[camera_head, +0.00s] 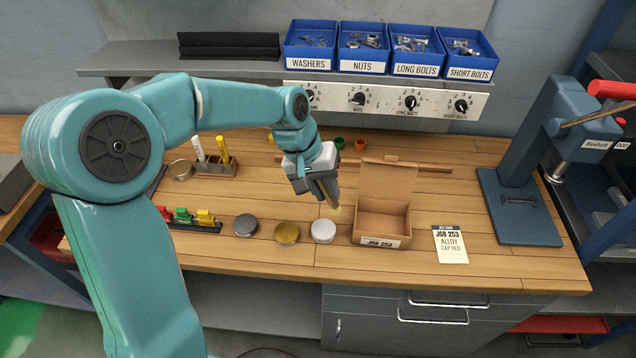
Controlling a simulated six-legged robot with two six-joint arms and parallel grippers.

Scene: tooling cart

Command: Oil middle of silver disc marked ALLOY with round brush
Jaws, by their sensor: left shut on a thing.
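Three discs lie in a row on the wooden bench top: a dark grey one (245,225), a brassy one (287,233) and a bright silver one (323,231). Any marking on the discs is too small to read. My left gripper (326,190) is shut on a thin brush (331,201) with a pale tip, pointing down. The tip is just above and behind the silver disc, and I cannot tell how large the gap is. My right gripper is not in view.
An open cardboard box (383,222) labelled JOB 253 stands right of the silver disc. A blue press (530,180) stands at the right. Coloured clips (190,218) and a marker holder (214,166) are at the left.

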